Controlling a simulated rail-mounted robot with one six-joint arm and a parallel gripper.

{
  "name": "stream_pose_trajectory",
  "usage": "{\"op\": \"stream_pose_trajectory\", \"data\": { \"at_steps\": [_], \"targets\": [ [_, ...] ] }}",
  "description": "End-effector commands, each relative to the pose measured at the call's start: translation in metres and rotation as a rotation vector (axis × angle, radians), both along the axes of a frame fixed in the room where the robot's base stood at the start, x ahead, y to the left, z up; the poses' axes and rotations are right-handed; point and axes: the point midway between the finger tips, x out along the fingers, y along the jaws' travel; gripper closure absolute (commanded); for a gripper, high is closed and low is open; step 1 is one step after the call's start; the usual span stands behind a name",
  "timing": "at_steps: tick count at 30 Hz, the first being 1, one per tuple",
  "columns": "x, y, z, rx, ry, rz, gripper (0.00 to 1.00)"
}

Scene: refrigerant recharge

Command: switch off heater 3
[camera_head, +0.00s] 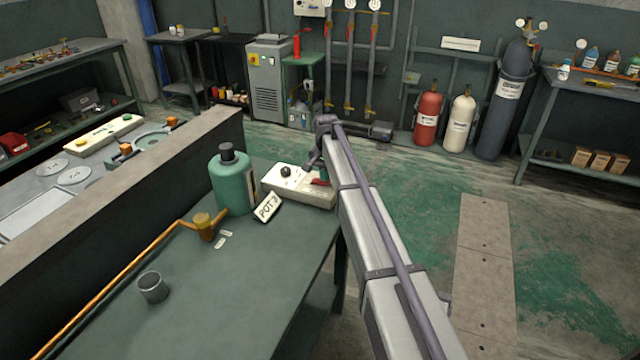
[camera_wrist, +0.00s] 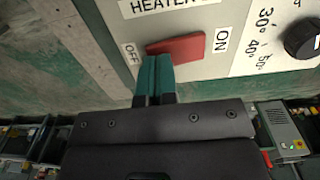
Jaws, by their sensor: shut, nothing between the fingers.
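The heater box (camera_head: 295,186) is a white control box at the far end of the green bench, beside the "POT 3" card (camera_head: 268,207). In the wrist view its panel reads "HEATER", with the number cut off. A red rocker switch (camera_wrist: 184,47) lies between the "OFF" and "ON" labels, and a black dial knob (camera_wrist: 303,40) sits on the right. My gripper (camera_wrist: 157,60) is shut and empty, its teal fingertips overlapping the "OFF" end of the switch. I cannot tell whether they touch it or which way the rocker is tilted.
A green bottle (camera_head: 232,182) stands left of the heater box. A brass fitting on an orange pipe (camera_head: 203,227) and a small grey cup (camera_head: 152,287) are nearer on the bench. A low wall (camera_head: 130,178) runs along the bench's left side.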

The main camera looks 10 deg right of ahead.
Motion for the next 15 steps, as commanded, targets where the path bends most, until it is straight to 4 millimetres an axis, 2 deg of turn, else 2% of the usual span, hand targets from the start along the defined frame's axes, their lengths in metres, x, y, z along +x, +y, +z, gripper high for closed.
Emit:
{"op": "stream_pose_trajectory", "data": {
  "at_steps": [15],
  "targets": [
    [0.0000,0.0000,-0.0087,0.000,0.000,0.000,1.00]
  ]
}}
